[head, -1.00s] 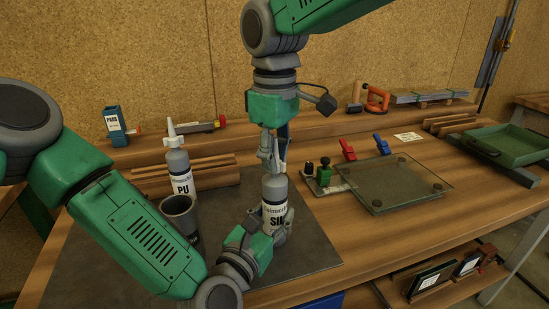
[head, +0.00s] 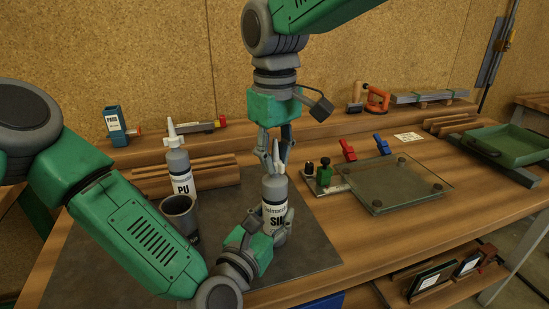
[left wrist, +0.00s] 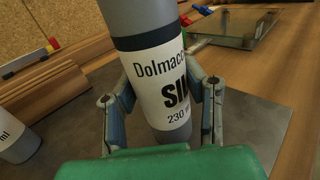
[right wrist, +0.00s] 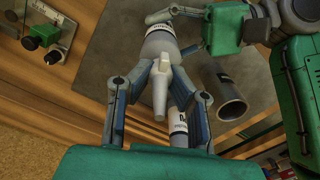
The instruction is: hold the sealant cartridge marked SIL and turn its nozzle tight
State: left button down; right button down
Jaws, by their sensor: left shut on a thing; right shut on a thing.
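The grey SIL cartridge (head: 274,202) stands upright on the dark mat, with its label showing in the left wrist view (left wrist: 163,85). My left gripper (head: 268,232) is shut around its lower body; in the left wrist view one finger lies on each side of the label. The pale tapered nozzle (right wrist: 160,92) is on top of the cartridge. My right gripper (head: 275,165) comes down from above and is shut on the nozzle, with one fingertip on each side of its base in the right wrist view. The nozzle's thread is hidden.
The PU cartridge (head: 180,172) with its own nozzle stands left of the SIL cartridge. An open dark cup (head: 180,216) stands close to my left arm. A glass pane (head: 400,185) with clamps lies to the right. The mat (head: 310,250) is bare at the front right.

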jog(key=c, duration=1.5)
grip_release()
jog(key=shift+c, duration=0.2)
notch_tip(320, 180, up, 12)
jog(key=shift+r, duration=0.1)
